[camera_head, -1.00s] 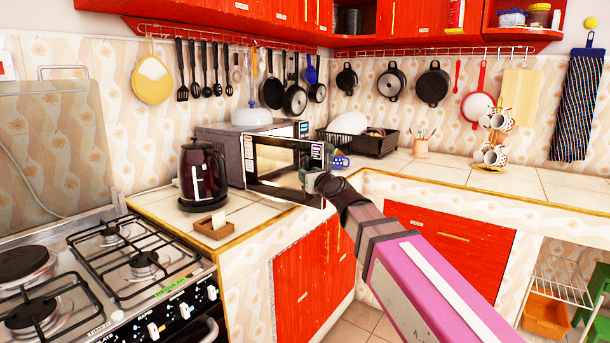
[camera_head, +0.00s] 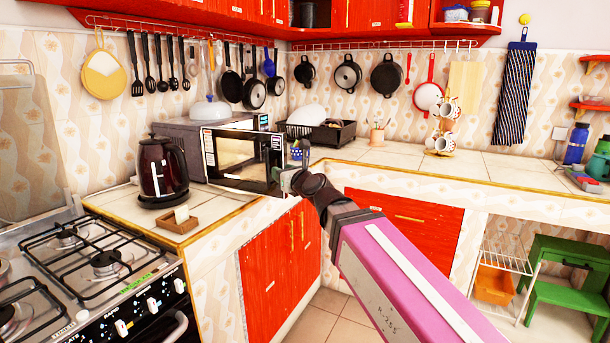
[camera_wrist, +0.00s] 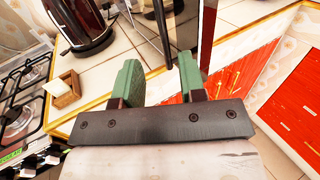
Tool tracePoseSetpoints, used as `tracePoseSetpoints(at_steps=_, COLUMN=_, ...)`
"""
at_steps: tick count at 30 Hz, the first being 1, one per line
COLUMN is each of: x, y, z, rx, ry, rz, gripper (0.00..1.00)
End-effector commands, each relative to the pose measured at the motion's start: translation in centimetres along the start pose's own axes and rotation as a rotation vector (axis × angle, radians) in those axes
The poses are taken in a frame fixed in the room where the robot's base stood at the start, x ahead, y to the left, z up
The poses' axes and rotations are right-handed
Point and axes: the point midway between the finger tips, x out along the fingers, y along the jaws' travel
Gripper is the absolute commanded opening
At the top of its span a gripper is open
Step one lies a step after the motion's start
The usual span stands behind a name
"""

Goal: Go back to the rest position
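My gripper (camera_head: 288,180) is at the end of my pink-sleeved arm, by the lower right edge of the microwave (camera_head: 243,160) in the head view. In the wrist view its two green fingers (camera_wrist: 158,80) stand apart with nothing held between them. Dark upright bars and a panel of the microwave (camera_wrist: 165,25) show beyond the gap between the fingers. I cannot tell whether the gripper touches it.
A dark kettle (camera_head: 162,170) and small wooden box (camera_head: 177,218) stand left on the counter, beside the stove (camera_head: 95,265). Pans (camera_head: 347,75) and utensils hang on the wall. A dish rack (camera_head: 318,132) and cup stand (camera_head: 440,142) are behind. Red cabinets (camera_head: 283,262) lie below.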

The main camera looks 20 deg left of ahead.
Motion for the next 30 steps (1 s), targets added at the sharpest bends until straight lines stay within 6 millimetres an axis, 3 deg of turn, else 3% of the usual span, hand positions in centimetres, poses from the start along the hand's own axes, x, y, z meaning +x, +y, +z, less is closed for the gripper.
tracePoseSetpoints(at_steps=4, x=-0.1, y=-0.7, z=-0.9, rx=-0.047, ry=0.022, rz=-0.002, gripper=0.38)
tracePoseSetpoints(at_steps=7, x=-0.5, y=-2.7, z=-3.4, rx=-0.182, ry=0.085, rz=-0.002, gripper=0.38)
tracePoseSetpoints(at_steps=14, x=-3.8, y=-10.4, z=-13.7, rx=-0.715, ry=0.366, rz=0.087, gripper=0.38)
tracePoseSetpoints(at_steps=23, x=-12.9, y=-19.9, z=-27.3, rx=-1.309, ry=0.732, rz=0.456, gripper=0.38)
tracePoseSetpoints(at_steps=30, x=-23.6, y=-25.5, z=-36.7, rx=-1.607, ry=0.901, rz=0.960, gripper=0.38)
